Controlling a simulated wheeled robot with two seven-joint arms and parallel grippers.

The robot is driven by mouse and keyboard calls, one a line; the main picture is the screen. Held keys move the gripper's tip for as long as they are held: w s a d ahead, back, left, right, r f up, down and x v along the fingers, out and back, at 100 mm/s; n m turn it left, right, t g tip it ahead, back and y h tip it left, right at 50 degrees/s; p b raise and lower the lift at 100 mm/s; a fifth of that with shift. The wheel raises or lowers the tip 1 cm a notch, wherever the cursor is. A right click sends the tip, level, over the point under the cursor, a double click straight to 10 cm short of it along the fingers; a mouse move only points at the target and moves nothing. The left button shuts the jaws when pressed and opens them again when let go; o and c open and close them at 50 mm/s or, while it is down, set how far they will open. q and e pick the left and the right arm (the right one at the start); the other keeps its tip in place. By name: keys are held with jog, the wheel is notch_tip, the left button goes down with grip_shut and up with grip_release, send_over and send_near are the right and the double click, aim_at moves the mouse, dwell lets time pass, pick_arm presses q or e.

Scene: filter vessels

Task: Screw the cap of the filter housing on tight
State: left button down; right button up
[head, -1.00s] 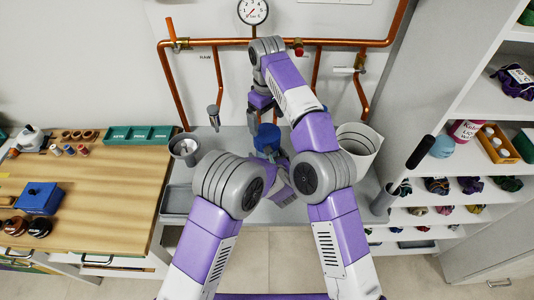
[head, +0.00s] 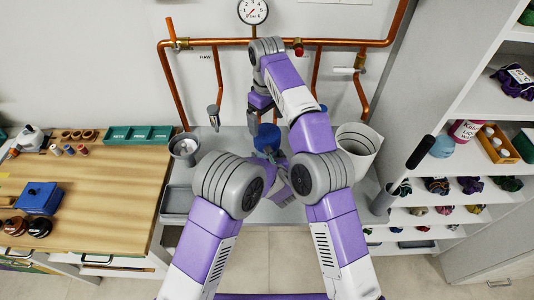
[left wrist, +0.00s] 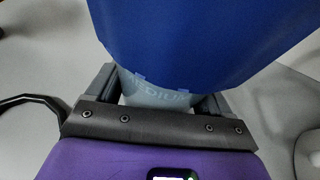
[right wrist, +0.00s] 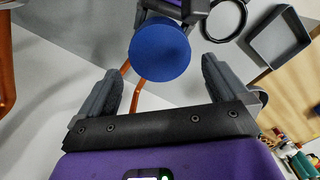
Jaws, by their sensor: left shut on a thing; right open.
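The filter housing has a wide blue cap (head: 267,135) on top, over the steel bench in the head view. In the left wrist view the cap (left wrist: 200,40) hides the upper part of the pale grey-blue housing body (left wrist: 155,88), which has dark lettering. My left gripper (left wrist: 158,98) is shut on this body, below the cap. My right gripper (head: 264,115) is just above the cap in the head view. In the right wrist view my right gripper (right wrist: 160,78) is open and empty, with the round cap (right wrist: 160,50) beyond its fingertips. The thread is hidden.
A white bucket (head: 358,145) stands to the right. Copper pipes (head: 220,42) and a gauge (head: 253,11) are on the back wall. A white shelf unit (head: 440,215) closes off the right.

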aim_at(267, 132)
dwell(0.8)
jog(key=shift+f, duration=3.9)
jog(key=shift+c, duration=0.2)
jog(key=c, duration=0.8)
jog(key=shift+m, duration=0.8)
jog(key=o, duration=0.8)
jog(key=shift+o, duration=0.2)
jog(key=shift+r, duration=0.1)
jog(key=shift+r, duration=3.65)
